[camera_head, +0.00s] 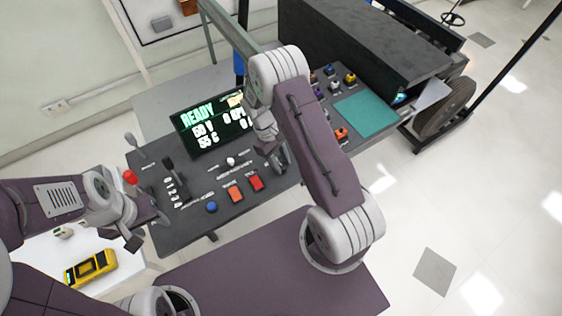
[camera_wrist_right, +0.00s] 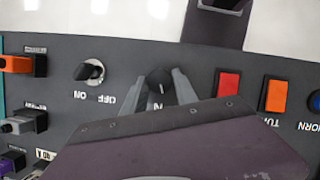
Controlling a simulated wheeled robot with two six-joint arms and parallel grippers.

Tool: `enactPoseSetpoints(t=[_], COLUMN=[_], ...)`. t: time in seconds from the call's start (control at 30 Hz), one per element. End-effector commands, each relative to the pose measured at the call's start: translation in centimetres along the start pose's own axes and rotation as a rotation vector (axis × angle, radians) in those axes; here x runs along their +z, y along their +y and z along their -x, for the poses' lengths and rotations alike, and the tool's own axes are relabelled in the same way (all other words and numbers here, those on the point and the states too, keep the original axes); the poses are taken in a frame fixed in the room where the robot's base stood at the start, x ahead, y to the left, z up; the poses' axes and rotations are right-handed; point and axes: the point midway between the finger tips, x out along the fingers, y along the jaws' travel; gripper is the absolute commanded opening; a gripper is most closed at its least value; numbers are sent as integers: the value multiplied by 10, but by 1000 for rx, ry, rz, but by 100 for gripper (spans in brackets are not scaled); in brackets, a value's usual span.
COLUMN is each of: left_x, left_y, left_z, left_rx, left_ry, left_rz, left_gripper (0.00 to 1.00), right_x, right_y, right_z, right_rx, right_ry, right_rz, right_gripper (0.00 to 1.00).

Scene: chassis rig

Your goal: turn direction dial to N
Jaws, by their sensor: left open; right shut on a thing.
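The direction dial (camera_wrist_right: 160,80) is a black round knob on the dark grey control panel (camera_wrist_right: 205,62). In the right wrist view it stands between the two grey fingers of my right gripper (camera_wrist_right: 162,84), which is shut on it. A white letter N shows just below the knob; other markings around it are hidden by the fingers and wrist. In the head view my right gripper (camera_head: 277,158) is down at the panel and hides the dial. My left gripper (camera_head: 148,230) is open and empty at the panel's left edge.
A black on/off switch (camera_wrist_right: 88,72) and a red button (camera_wrist_right: 228,84) flank the dial. An orange button (camera_head: 235,194), blue button (camera_head: 211,206) and red-topped lever (camera_head: 131,177) are on the panel. A display (camera_head: 212,122) reads READY. A yellow device (camera_head: 91,268) lies on a white surface.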

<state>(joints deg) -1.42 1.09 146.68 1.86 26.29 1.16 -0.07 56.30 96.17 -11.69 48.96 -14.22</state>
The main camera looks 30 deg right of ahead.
Motion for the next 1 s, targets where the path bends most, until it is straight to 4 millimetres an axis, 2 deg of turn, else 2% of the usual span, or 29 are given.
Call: enactPoseSetpoints(t=[0.2, 0.5, 1.0], left_x=[0, 0, 0], left_y=[0, 0, 0], left_z=[3, 4, 5], left_rx=[0, 0, 0], left_ry=[0, 0, 0], left_rz=[0, 0, 0], left_gripper=[48, 48, 48], right_x=[0, 0, 0], right_y=[2, 3, 3], right_z=[1, 1, 1], right_rx=[-59, -111, -127], right_ry=[2, 1, 3], right_rz=[-146, -271, -310], right_gripper=[0, 0, 0])
